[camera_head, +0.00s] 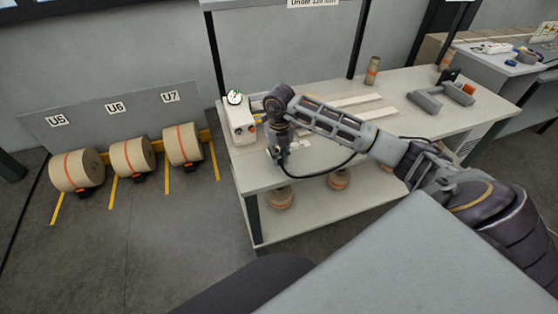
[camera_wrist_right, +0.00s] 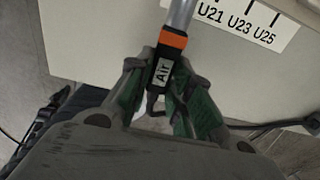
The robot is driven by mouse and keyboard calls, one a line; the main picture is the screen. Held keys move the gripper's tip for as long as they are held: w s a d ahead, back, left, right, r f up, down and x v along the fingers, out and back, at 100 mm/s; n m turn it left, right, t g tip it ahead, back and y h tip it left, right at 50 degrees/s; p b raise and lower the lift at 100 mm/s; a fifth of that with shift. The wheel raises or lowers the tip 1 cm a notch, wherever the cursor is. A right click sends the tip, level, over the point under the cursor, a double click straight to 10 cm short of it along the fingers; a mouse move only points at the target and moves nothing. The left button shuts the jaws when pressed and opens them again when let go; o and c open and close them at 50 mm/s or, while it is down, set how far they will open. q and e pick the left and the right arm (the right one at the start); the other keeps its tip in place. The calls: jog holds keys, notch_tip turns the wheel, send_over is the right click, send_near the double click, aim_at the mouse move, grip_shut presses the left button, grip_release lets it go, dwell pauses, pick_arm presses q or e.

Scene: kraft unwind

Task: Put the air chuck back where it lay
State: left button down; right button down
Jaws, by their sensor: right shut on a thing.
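The air chuck (camera_wrist_right: 166,62) is a dark handle with an orange band, a white "Air" label and a grey metal stem. My right gripper (camera_wrist_right: 160,98) is shut on it in the right wrist view, with green-lined fingers on both sides of the handle. In the head view my right gripper (camera_head: 278,157) points down near the left front part of the workbench (camera_head: 400,117). The chuck is too small and covered there to make out. I cannot tell whether it touches the bench. My left gripper is not in view.
A pale box with a round gauge (camera_head: 237,118) stands just left of my right gripper. A black hose (camera_head: 325,172) loops below my right arm. A label strip (camera_wrist_right: 240,22) reads U21, U23, U25. Grey cradle blocks (camera_head: 440,97) and a small roll (camera_head: 372,70) stand farther right.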

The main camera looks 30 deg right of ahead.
notch_tip(320, 180, down, 2)
jog(key=shift+f, duration=0.4)
jog(key=c, duration=1.7)
grip_release()
jog(key=shift+c, duration=0.2)
jog(key=o, duration=0.5)
jog(key=shift+c, duration=0.2)
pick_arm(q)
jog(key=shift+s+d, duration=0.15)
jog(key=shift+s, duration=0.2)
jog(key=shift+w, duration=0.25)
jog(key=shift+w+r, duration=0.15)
